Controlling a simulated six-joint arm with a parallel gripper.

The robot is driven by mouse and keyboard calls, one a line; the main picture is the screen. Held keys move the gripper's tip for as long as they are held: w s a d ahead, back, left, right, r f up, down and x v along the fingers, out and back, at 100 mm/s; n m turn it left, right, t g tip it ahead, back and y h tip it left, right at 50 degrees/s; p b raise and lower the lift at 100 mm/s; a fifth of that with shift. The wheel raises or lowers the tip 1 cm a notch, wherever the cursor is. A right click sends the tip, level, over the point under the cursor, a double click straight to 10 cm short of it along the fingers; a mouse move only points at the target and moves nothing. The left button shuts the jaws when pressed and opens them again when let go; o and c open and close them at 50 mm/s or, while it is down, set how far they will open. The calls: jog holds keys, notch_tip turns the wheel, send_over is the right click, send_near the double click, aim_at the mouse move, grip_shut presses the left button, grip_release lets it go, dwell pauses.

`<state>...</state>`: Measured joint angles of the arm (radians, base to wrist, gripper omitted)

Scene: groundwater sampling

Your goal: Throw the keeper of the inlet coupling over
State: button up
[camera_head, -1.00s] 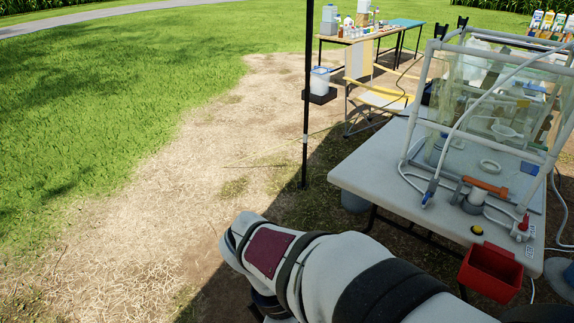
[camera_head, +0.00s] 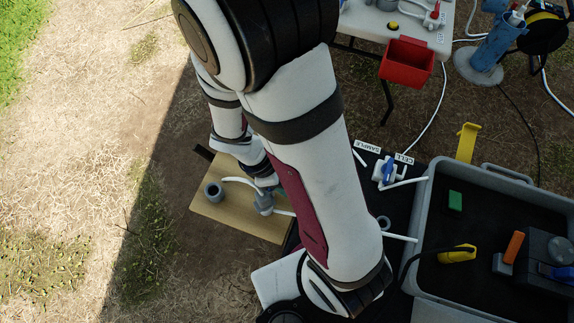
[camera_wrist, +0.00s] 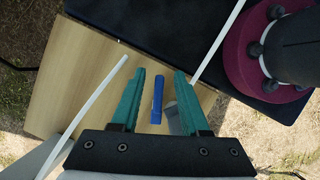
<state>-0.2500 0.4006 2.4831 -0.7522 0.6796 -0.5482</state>
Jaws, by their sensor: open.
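In the wrist view my gripper (camera_wrist: 160,76) is open, with its two teal fingers over a wooden board (camera_wrist: 88,62). A narrow blue lever (camera_wrist: 157,100), which looks like the keeper, stands between the fingers with a gap on each side. A grey body (camera_wrist: 178,121), apparently the coupling, is mostly hidden behind the right finger. In the head view a grey fitting (camera_head: 265,203) with white tubes sits on the board (camera_head: 235,219) beneath my wrist. My arm hides part of it, and my fingertips are not clear there.
White tubes (camera_wrist: 98,98) run past both sides of my fingers. A blue-handled valve (camera_head: 388,171) lies by the CELL label. A grey tray (camera_head: 420,240) is at right, and a red bin (camera_head: 406,63) hangs behind.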

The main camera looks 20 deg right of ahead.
grip_shut()
jog(key=m, duration=0.2)
jog(key=s+a+m+g+y, duration=0.1)
jog(key=m, duration=0.1)
jog(key=shift+s+g, duration=0.2)
jog(key=shift+g, duration=0.1)
grip_release()
jog(key=v, duration=1.5)
jog(key=shift+r, duration=0.4)
jog(key=shift+m, duration=0.3)
